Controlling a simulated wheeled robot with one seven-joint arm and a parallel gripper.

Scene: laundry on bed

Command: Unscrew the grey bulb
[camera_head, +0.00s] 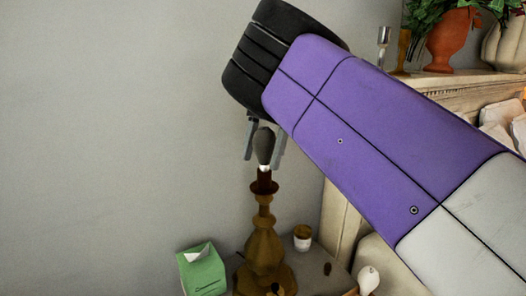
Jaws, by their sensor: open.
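The grey bulb (264,146) stands upright in the socket at the top of a brown turned lamp base (264,245). My gripper (264,154) is open, with its two grey fingers pointing down, one to the left and one to the right of the bulb. Gaps seem to show between the fingers and the bulb, but I cannot tell the depth between them. My purple and grey arm reaches in from the right and hides the upper part of the gripper.
The lamp stands on a grey tabletop (312,272). A green tissue box (202,272) is left of its foot, a small white and brown jar (302,238) right. A pale bulb (369,279) is at the lower right. A mantel with a terracotta plant pot (451,42) is behind.

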